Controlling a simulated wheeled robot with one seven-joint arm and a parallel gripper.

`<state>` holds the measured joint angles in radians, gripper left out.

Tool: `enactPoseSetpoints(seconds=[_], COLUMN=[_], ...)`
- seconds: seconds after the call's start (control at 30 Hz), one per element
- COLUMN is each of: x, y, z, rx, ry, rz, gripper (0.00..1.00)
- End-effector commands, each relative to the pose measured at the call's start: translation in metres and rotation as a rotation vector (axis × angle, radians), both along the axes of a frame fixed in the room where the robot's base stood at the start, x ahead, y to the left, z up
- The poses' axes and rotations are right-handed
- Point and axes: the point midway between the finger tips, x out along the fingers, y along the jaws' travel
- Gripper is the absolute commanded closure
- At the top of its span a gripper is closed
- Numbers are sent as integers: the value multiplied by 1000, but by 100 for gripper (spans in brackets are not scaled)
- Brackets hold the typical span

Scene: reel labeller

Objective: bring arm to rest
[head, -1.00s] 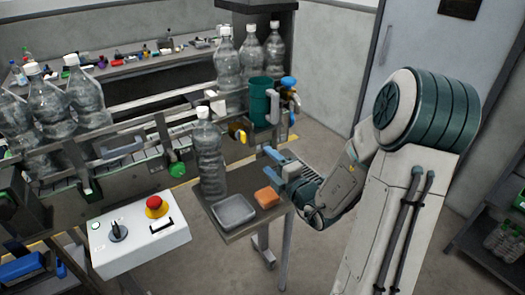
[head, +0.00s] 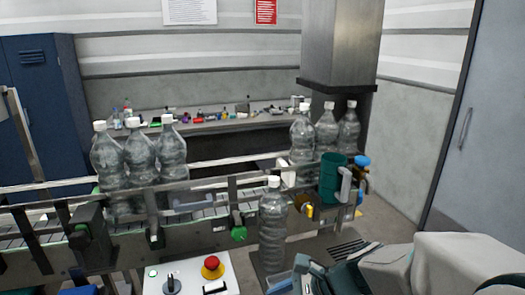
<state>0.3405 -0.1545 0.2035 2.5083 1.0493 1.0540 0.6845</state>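My gripper (head: 286,272) shows at the bottom edge of the head view, right of the base of a single clear bottle (head: 272,228). Its two light blue fingers appear apart, with nothing seen between them; the lower part is cut off by the frame. My arm runs from it to the lower right corner, bent and low. The bottle stands upright on a small side table (head: 308,249), whose front part is out of view. I cannot tell whether the gripper touches the table.
The conveyor (head: 200,215) carries upright bottles (head: 138,155) at left and more (head: 325,128) at right by a steel column (head: 342,45). A green cylinder (head: 332,178) sits at its right end. A control box (head: 190,272) with a red button stands in front.

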Motion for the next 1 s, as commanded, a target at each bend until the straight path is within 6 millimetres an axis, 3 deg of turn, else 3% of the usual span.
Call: enactPoseSetpoints(seconds=[0.2, 0.5, 0.7, 1.0], x=[-37, -53, -53, -52], y=[-32, -93, -115, -118], z=[1, 25, 39, 41], rx=[-386, -851, -998, -1016], ry=[-320, -651, -729, -735], rz=[478, 1079, 1269, 1296], gripper=[44, 44, 44, 44])
